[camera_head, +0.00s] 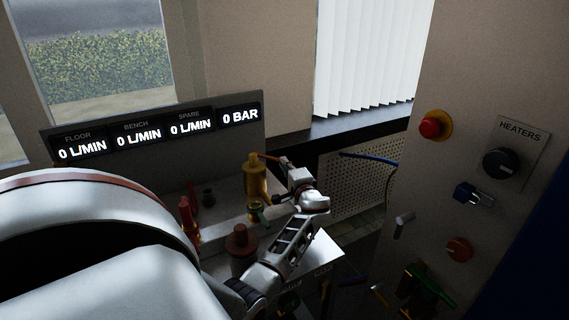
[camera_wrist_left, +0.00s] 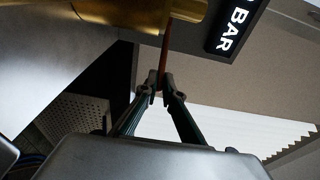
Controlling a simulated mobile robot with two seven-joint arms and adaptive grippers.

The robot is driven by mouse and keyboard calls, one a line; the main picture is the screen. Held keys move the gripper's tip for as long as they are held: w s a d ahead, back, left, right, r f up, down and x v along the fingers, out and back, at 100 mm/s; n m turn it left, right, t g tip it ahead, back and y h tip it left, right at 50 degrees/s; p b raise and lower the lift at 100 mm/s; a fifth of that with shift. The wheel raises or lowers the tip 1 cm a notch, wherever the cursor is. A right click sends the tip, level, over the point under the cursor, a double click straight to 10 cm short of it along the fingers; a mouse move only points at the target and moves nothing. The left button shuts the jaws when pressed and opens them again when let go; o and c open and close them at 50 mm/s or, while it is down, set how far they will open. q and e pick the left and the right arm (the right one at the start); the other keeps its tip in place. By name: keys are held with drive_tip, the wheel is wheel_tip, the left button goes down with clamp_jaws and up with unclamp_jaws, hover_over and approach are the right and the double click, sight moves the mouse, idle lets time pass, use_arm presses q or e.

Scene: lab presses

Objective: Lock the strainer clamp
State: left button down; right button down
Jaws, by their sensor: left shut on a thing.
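A brass strainer body (camera_head: 256,178) stands upright on the bench in the head view. A thin orange-red clamp lever (camera_head: 270,157) sticks out from its top toward the right. My left gripper (camera_head: 287,163) reaches up beside it and is shut on the lever near its outer end. In the left wrist view the fingertips (camera_wrist_left: 160,88) close around the thin lever (camera_wrist_left: 164,55), which runs up to the brass body (camera_wrist_left: 140,10). Whether the clamp is locked cannot be told. My right gripper is not in view.
A display board (camera_head: 160,130) with flow and pressure readouts stands behind the bench. A red-handled fitting (camera_head: 187,213) and a dark red knob (camera_head: 240,240) stand near my left arm. A heater panel (camera_head: 500,165) with a red button (camera_head: 430,127) rises at the right.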

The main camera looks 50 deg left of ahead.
use_arm(q)
drive_tip(key=shift+s+a, duration=0.1)
drive_tip(key=c, duration=2.2)
unclamp_jaws()
drive_tip(key=v, duration=1.2)
